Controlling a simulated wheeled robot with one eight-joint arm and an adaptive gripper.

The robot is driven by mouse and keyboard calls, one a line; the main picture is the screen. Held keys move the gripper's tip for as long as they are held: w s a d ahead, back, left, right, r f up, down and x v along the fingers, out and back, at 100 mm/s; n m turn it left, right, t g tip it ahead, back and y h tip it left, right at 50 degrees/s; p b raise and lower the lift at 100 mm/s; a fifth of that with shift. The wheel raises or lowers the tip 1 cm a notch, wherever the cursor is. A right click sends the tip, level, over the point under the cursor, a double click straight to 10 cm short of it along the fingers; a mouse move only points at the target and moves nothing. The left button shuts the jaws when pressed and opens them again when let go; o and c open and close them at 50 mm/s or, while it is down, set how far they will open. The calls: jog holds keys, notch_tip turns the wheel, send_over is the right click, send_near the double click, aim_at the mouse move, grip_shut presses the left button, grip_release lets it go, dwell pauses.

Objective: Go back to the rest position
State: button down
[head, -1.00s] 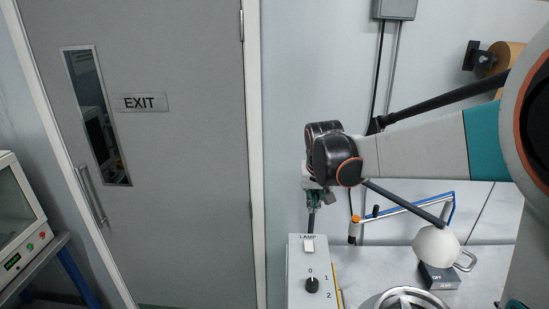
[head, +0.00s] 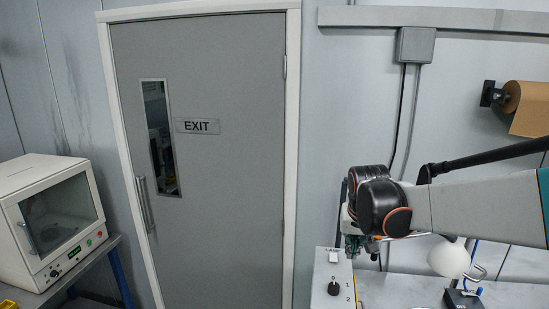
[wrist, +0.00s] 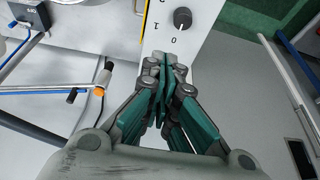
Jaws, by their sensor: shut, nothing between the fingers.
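My gripper (wrist: 166,62) shows in the wrist view with its teal fingers pressed together and nothing between them. It points at the white switch panel (wrist: 188,45) with a black knob (wrist: 182,17). How far it is above the panel I cannot tell. In the head view my arm reaches in from the right, and my gripper (head: 354,250) hangs at its end over the panel's far edge. The panel (head: 328,283) also shows there with its knob and a white lamp switch (head: 333,257). The fingertips are hard to make out in the head view.
A blue-and-white lamp arm with an orange knob (wrist: 99,91) lies left in the wrist view. A grey exit door (head: 235,150) and a white oven-like box (head: 50,220) are at left.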

jog(key=s+f+n+t+b, duration=0.1)
jog(key=s+f+b, duration=0.9)
jog(key=s+b, duration=0.1)
jog(key=s+f+n+t+b, duration=0.1)
jog(key=s+f+t+b, duration=0.1)
jog(key=s+f+b, duration=0.9)
jog(key=s+b, duration=0.1)
jog(key=s, duration=0.2)
jog(key=shift+s+a+y, duration=0.25)
jog(key=shift+a+y, duration=0.1)
jog(key=shift+y, duration=0.05)
